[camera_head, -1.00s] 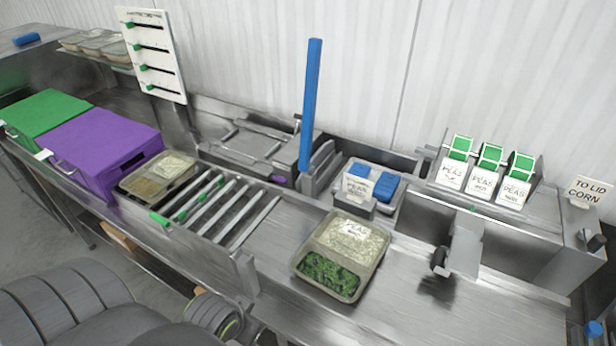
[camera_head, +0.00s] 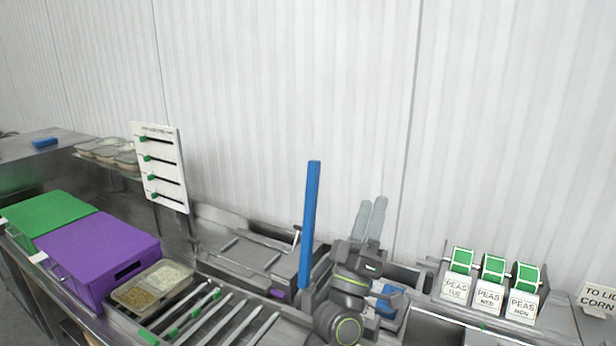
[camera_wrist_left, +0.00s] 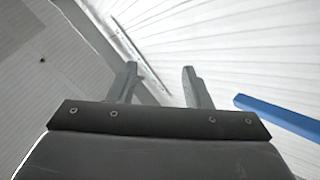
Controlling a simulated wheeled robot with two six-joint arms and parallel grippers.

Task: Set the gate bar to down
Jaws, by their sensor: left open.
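The gate bar (camera_head: 310,225) is a long blue bar standing nearly upright at the back of the steel counter. My left gripper (camera_head: 371,205) is just right of the bar in the head view, fingers pointing up, open and empty. I see no contact between it and the bar. In the left wrist view the open fingers (camera_wrist_left: 159,72) have nothing between them, and the blue bar (camera_wrist_left: 280,115) slants in from the right edge, outside the fingers. The left arm hides part of the counter beside the bar's foot. My right gripper is not in view.
A purple box (camera_head: 97,255) and green box (camera_head: 46,217) stand left, with a filled tray (camera_head: 150,288) beside them. A slider board (camera_head: 162,168) is behind. Label rolls (camera_head: 492,268) stand right. The ribbed wall is close behind the bar.

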